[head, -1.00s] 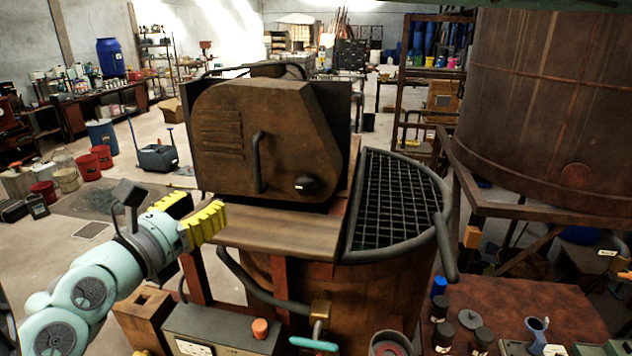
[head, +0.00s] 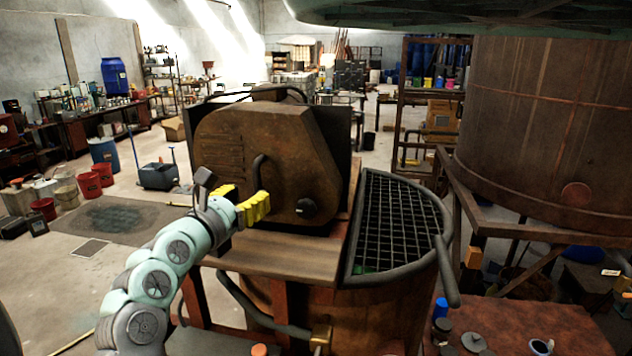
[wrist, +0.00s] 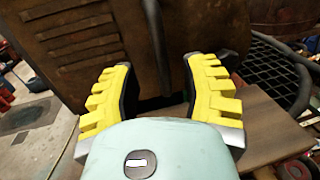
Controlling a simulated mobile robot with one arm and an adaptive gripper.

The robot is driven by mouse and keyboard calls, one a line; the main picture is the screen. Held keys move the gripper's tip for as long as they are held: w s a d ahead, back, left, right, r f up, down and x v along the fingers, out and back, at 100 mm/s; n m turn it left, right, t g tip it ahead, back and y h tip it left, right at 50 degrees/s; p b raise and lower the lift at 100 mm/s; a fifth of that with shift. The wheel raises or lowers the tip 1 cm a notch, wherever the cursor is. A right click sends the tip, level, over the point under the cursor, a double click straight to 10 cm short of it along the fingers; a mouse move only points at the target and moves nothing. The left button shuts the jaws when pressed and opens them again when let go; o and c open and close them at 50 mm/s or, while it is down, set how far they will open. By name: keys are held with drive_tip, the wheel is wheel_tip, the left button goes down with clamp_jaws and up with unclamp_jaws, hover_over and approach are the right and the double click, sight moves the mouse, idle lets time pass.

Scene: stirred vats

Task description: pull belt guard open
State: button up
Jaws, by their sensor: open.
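The belt guard (head: 270,150) is a rusty brown housing with a slanted right side, on top of the vat. It stands upright on a wooden board and looks closed. Its dark vertical handle (head: 259,176) is on the front face, with a black knob (head: 306,208) to the lower right. In the wrist view the handle (wrist: 157,45) runs down between and beyond the fingers. My gripper (head: 248,203) has yellow toothed fingers and is open and empty, in front of the guard by the handle's lower end. The wrist view shows the gripper (wrist: 160,95) spread wide around the handle's line; contact cannot be told.
A black mesh grate (head: 397,225) covers the vat's right side, with a curved rim and a bar. A wooden board (head: 275,258) lies below the guard. A red-brown table (head: 530,330) with small jars is at lower right. Open floor lies left.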

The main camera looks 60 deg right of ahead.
sight(256, 192)
drive_tip(key=shift+w+d+p, duration=0.15)
drive_tip(key=shift+d+p, duration=0.25)
drive_tip(key=shift+d, duration=0.6)
drive_tip(key=shift+w+d+p, duration=0.1)
drive_tip(key=shift+d+p, duration=0.25)
drive_tip(key=shift+d, duration=0.65)
drive_tip(key=shift+o, duration=0.3)
clamp_jaws()
drive_tip(key=shift+w+a, duration=0.1)
